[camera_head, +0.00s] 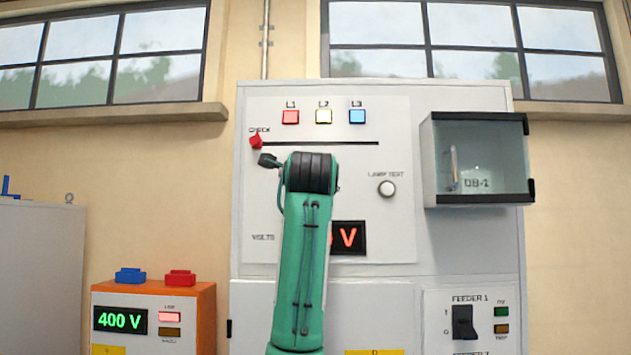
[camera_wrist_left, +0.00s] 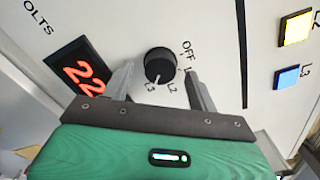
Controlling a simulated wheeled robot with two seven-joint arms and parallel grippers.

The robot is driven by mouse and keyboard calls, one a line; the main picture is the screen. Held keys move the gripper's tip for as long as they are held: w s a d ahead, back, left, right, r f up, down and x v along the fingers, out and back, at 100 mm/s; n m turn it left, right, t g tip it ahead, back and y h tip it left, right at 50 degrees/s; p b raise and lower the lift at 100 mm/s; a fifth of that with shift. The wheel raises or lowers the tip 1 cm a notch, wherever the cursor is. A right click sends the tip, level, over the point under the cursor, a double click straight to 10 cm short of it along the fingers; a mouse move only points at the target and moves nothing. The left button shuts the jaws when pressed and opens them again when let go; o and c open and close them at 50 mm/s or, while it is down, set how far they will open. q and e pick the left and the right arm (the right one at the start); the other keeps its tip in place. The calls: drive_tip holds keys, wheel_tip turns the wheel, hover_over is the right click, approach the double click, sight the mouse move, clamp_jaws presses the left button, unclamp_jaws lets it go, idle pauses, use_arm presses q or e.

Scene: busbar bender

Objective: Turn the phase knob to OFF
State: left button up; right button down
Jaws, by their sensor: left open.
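The black round phase knob (camera_wrist_left: 160,64) sits on the white panel in the left wrist view, with OFF, L2 and L3 printed around it and another label partly covered. Its pale pointer line faces the lower labels, near L3 and L2; I cannot tell exactly which. My left gripper (camera_wrist_left: 159,72) is open, one finger on each side of the knob, with no clear contact visible. In the head view my green left arm rises in front of the panel and hides the knob and gripper. My right gripper is in neither view.
The red VOLTS display (camera_wrist_left: 80,73) is beside the knob, partly covered in the head view. A red CHECK slider (camera_head: 256,142), a white LAMP TEST button (camera_head: 387,188) and a clear-fronted box (camera_head: 480,160) are on the cabinet. An orange 400 V unit (camera_head: 205,310) stands at left.

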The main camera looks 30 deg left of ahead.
use_arm(q)
drive_tip(key=shift+w+a, duration=0.2)
drive_tip(key=shift+w, duration=0.2)
drive_tip(key=shift+c, duration=0.5)
drive_tip(key=c, duration=0.9)
